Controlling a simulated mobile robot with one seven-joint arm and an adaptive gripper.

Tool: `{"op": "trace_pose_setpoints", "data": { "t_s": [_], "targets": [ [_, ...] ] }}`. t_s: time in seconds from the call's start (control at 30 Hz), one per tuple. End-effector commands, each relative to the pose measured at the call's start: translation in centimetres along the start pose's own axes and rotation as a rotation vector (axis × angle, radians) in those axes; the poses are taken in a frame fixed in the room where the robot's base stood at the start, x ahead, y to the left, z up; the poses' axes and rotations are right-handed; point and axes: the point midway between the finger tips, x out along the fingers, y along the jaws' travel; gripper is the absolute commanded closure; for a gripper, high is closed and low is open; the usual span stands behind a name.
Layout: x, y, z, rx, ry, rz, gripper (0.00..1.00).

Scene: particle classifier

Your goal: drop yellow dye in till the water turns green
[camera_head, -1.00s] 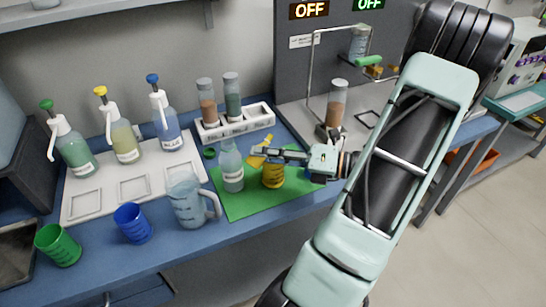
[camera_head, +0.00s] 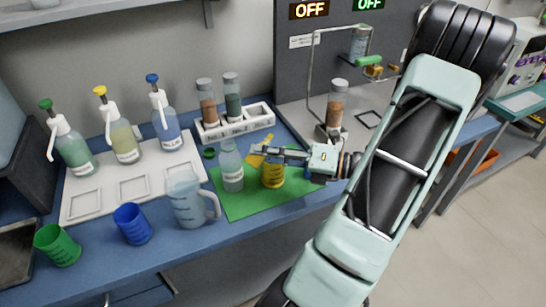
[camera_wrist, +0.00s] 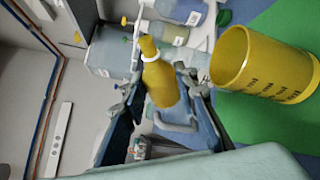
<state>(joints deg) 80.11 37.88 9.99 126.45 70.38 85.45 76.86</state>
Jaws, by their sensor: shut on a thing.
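My gripper (camera_head: 262,154) is shut on a small yellow dye bottle (camera_wrist: 162,82). The bottle has a pale ring at its neck and a yellow tip; it also shows, tilted and partly hidden by the fingers, in the head view (camera_head: 256,161). A yellow cup (camera_head: 273,177) stands on the green mat (camera_head: 238,207) just below the gripper; its open mouth and marks show in the wrist view (camera_wrist: 270,65). A clear bottle (camera_head: 231,172) with pale blue-green liquid stands upright left of the gripper. A clear jug (camera_head: 186,205) with pale bluish liquid stands further left.
Green (camera_head: 57,245) and blue (camera_head: 132,224) cups stand near the front edge. Several pump bottles stand on a white tray (camera_head: 82,204). A vial rack (camera_head: 265,113) is behind the mat; a metal stand (camera_head: 312,85) is behind right. A green cap (camera_head: 209,153) lies by the clear bottle.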

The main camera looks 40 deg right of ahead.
Motion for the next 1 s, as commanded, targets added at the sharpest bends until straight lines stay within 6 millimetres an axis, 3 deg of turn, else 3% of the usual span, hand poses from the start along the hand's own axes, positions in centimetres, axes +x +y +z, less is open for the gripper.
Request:
{"op": "trace_pose_setpoints", "data": {
  "t_s": [1.0],
  "targets": [
    [0.02,0.12,-0.05,0.056,-0.010,0.024,0.97]
  ]
}}
